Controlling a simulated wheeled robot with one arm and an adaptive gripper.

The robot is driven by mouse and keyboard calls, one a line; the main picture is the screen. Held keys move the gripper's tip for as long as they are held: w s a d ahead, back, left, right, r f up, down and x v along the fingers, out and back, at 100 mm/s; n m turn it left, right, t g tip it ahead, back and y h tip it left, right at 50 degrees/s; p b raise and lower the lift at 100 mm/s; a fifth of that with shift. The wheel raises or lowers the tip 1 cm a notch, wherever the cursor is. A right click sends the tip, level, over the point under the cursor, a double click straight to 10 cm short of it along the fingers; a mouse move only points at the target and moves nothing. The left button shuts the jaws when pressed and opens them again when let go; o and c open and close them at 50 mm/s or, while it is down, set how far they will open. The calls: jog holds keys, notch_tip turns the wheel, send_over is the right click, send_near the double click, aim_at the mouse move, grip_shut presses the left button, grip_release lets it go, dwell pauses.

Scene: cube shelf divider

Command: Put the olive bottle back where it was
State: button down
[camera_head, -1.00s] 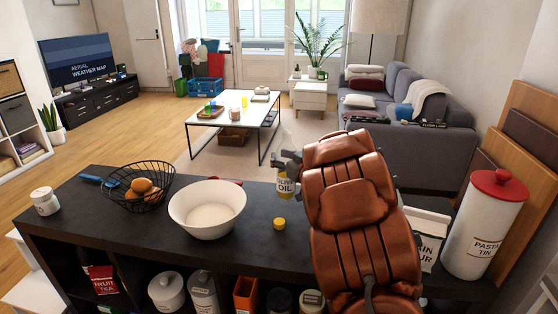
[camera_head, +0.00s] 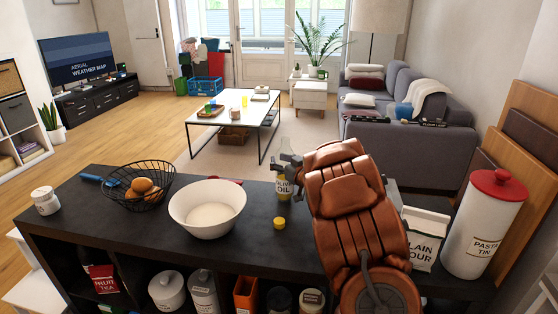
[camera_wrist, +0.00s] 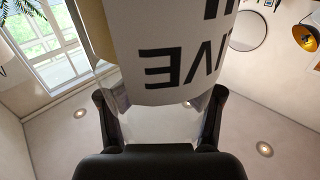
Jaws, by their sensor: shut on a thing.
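The olive oil bottle (camera_head: 284,187) is clear with a pale label and stands upright at the far edge of the dark shelf top (camera_head: 250,245). My gripper (camera_head: 288,163) is shut on its upper part. In the wrist view the bottle's label (camera_wrist: 175,65) fills the upper middle, with its letters upside down, and my two fingers (camera_wrist: 160,118) flank the clear glass. I cannot tell whether the bottle's base touches the shelf top. My orange-brown arm hides the area just right of it.
A small yellow cap (camera_head: 279,223) lies in front of the bottle. A white bowl (camera_head: 207,207) and a wire basket (camera_head: 137,187) stand to the left. A flour bag (camera_head: 425,238) and a pasta tin (camera_head: 484,225) stand right of my arm. A white jar (camera_head: 45,201) is far left.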

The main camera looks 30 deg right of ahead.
jog(key=shift+f, duration=0.1)
jog(key=shift+c, duration=1)
grip_release()
jog(key=shift+f, duration=0.1)
jog(key=shift+s+r, duration=0.1)
jog(key=shift+r, duration=0.1)
jog(key=s+d, duration=0.1)
jog(key=s, duration=1)
jog(key=shift+s, duration=0.4)
